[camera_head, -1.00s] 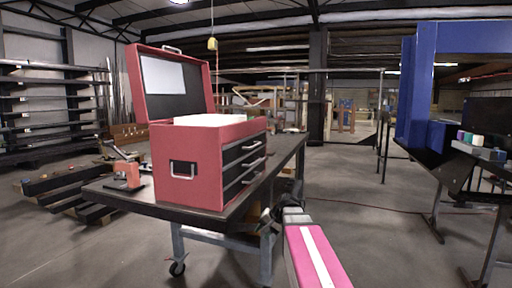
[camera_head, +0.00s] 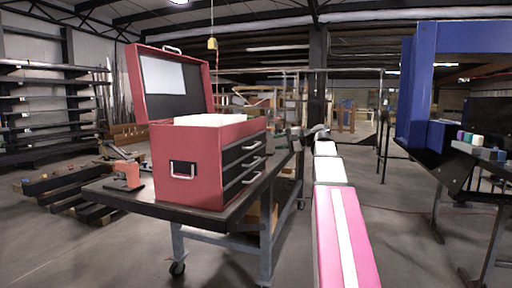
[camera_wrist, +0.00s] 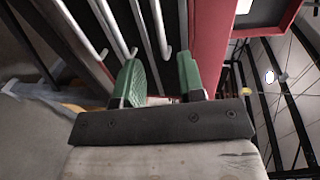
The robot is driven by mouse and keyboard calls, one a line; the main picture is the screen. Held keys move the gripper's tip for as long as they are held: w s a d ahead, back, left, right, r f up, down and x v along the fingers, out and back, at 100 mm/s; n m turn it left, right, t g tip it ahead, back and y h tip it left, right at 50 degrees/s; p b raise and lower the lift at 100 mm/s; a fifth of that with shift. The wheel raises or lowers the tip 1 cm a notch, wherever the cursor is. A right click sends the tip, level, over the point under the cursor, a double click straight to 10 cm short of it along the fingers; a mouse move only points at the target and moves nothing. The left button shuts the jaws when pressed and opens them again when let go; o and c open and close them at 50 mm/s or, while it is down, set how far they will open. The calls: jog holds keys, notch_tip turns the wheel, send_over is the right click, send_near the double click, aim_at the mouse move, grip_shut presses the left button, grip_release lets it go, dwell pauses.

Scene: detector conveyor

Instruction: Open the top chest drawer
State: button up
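The red tool chest (camera_head: 190,155) stands on the table with its lid up. Its dark drawer fronts face right, and all look shut. The top drawer's silver handle (camera_head: 252,145) is the highest on that side. My gripper (camera_head: 318,131) is to the right of the drawers in the head view, small and hard to make out there. In the wrist view, its two green fingers (camera_wrist: 160,72) are apart with nothing between them. Silver drawer handles (camera_wrist: 141,28) show just beyond the fingertips, beside the red chest body (camera_wrist: 209,40). Contact is not visible.
The dark table (camera_head: 150,205) has wheels and carries an orange tool (camera_head: 127,176) left of the chest. A blue machine (camera_head: 419,95) with a dark bench is on the right. Open floor lies between the table and the machine.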

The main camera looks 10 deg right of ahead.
aim_at(257, 145)
jog(key=x, duration=1)
jog(key=shift+w+a+f, duration=0.1)
jog(key=shift+a+f, duration=0.05)
jog(key=shift+a, duration=0.1)
grip_shut()
